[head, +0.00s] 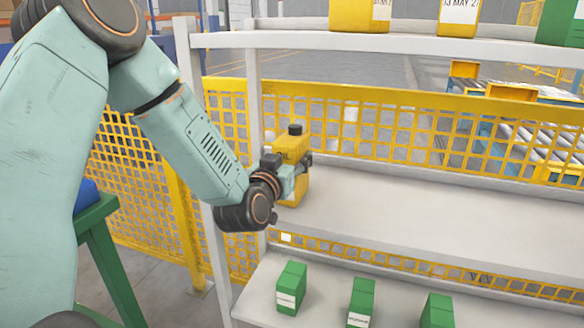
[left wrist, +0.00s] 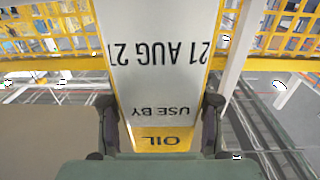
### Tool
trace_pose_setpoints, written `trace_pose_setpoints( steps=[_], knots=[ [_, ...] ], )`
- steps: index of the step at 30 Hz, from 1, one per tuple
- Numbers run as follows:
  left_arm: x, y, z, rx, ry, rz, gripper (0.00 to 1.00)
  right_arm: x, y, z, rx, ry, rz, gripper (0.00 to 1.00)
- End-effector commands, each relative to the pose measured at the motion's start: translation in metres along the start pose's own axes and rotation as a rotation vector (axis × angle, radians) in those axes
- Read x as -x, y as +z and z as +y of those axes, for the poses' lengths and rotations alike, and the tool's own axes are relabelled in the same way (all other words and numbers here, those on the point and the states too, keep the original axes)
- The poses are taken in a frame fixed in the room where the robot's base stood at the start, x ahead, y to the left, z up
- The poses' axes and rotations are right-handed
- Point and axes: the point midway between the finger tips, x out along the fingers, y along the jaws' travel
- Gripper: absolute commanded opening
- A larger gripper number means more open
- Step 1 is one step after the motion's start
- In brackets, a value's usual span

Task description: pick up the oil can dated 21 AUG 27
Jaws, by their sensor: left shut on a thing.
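A yellow oil can (head: 291,160) with a dark cap is at the left end of the middle shelf (head: 400,215). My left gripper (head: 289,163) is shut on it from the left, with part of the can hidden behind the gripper. In the left wrist view, the can's white label (left wrist: 160,70) fills the space between the two fingers (left wrist: 160,129). It reads OIL, USE BY and 21 AUG 27, upside down. The can looks upright; I cannot tell whether its base touches the shelf. My right gripper is not in view.
The upper shelf (head: 400,43) holds yellow cans, one (head: 459,15) with a partly cut-off MAY date, and a green one (head: 561,22). Green boxes (head: 361,298) stand on the lower shelf. A yellow mesh fence (head: 400,125) runs behind. The middle shelf right of the can is clear.

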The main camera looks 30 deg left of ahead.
Motion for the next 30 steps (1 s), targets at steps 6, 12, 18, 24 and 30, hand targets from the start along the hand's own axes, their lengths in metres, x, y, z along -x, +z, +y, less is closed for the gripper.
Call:
trace_pose_setpoints(
  steps=[6,12,18,24,30],
  knots=[
    [0.0,0.0,0.0,0.0,0.0,0.0,0.02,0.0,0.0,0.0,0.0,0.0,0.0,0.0],
    [-0.001,-0.003,0.0,-0.001,-0.001,0.007,0.0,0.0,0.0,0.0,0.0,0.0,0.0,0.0],
    [-0.001,-0.005,0.0,0.0,-0.001,0.007,0.0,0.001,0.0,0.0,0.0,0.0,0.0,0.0],
    [-0.001,-0.033,-0.001,0.002,-0.002,0.011,0.0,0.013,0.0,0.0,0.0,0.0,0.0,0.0],
    [-0.001,-0.071,0.0,0.001,-0.001,0.011,0.0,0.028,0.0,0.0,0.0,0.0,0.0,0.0]
  ],
)
